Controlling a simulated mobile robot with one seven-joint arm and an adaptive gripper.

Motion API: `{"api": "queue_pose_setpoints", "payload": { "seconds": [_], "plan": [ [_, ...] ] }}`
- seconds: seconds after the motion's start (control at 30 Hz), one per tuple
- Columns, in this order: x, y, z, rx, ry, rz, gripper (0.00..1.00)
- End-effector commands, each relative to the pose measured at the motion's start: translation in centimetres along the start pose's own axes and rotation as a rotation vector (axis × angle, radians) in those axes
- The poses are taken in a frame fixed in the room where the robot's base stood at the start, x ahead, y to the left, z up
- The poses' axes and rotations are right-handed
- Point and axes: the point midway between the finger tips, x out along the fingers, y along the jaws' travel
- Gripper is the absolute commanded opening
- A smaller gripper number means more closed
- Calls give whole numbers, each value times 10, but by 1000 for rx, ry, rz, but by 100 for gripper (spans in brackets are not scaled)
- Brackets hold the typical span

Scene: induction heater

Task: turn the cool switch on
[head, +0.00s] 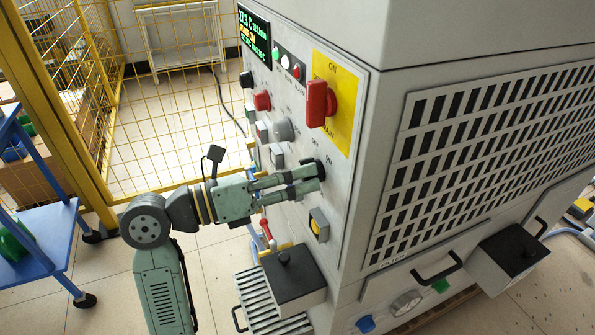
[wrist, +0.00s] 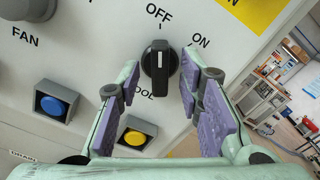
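The cool switch is a black rotary knob (wrist: 158,62) on the pale panel in the wrist view. Its white line points up toward the OFF label; the ON label is to its upper right. The end of a "COOL" label shows below it, partly hidden by a finger. My gripper (wrist: 163,75) is open, with one purple-padded finger on each side of the knob. Gaps seem to show between pads and knob; contact cannot be told. In the head view my gripper (head: 306,180) reaches the panel at the dark knob (head: 319,168), which the fingers partly cover.
A blue button (wrist: 58,103) and a yellow button (wrist: 135,138) are below the knob; a FAN knob (wrist: 28,8) is at upper left. In the head view a red main switch (head: 318,103) sits above my gripper, and a black-topped box (head: 294,277) juts out below.

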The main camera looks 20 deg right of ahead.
Motion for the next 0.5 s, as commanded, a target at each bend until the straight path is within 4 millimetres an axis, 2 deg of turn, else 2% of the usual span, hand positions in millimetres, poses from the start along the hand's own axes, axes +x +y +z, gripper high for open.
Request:
{"api": "queue_pose_setpoints", "payload": {
  "seconds": [0.3, 0.5],
  "plan": [
    [4, 0, 0, 1, -1, 0, 33],
    [3, 0, 0, 1, 0, 0, 21]
  ]
}}
